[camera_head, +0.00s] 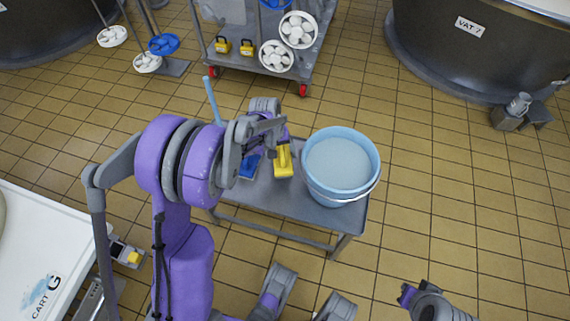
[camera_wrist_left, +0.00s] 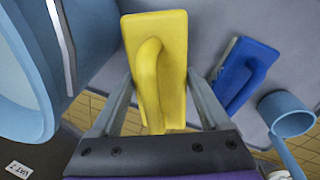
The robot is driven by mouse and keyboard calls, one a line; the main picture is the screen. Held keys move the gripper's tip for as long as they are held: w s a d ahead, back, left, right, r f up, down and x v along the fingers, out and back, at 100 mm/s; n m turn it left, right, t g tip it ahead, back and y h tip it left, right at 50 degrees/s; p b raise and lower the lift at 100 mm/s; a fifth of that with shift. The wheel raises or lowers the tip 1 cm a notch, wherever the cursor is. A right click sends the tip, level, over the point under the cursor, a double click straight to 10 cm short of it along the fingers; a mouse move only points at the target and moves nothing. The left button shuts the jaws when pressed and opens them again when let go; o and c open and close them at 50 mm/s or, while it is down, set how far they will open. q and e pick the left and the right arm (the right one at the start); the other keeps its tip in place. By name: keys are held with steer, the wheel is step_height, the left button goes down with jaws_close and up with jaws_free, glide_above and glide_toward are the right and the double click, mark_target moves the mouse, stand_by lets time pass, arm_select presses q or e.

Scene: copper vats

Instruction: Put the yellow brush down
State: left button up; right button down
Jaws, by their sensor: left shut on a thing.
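The yellow brush (camera_head: 284,160) is at the middle of the grey cart top (camera_head: 290,197), left of the blue bucket (camera_head: 341,165). My left gripper (camera_head: 277,136) reaches it from above and is shut on it. In the left wrist view the yellow brush (camera_wrist_left: 172,40) lies between the two fingers (camera_wrist_left: 160,100), its raised handle toward the camera. I cannot tell whether its underside touches the cart top. Part of my right arm's end (camera_head: 428,300) shows at the bottom right; its jaws are unclear.
A blue brush (camera_head: 249,167) lies left of the yellow one; it also shows in the left wrist view (camera_wrist_left: 243,72). A white cart (camera_head: 45,250) stands left. Tiled floor (camera_head: 450,200) is clear on the right.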

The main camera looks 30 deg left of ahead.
arm_select(q)
step_height(320, 180, down, 3)
steer(key=shift+r+b, duration=0.1)
steer(key=shift+b, duration=0.2)
step_height(320, 180, down, 4)
steer(key=shift+f+b, duration=0.15)
steer(key=shift+b, duration=0.45)
steer(key=shift+f, duration=0.1)
steer(key=o, duration=1.4)
steer(key=shift+o, duration=0.2)
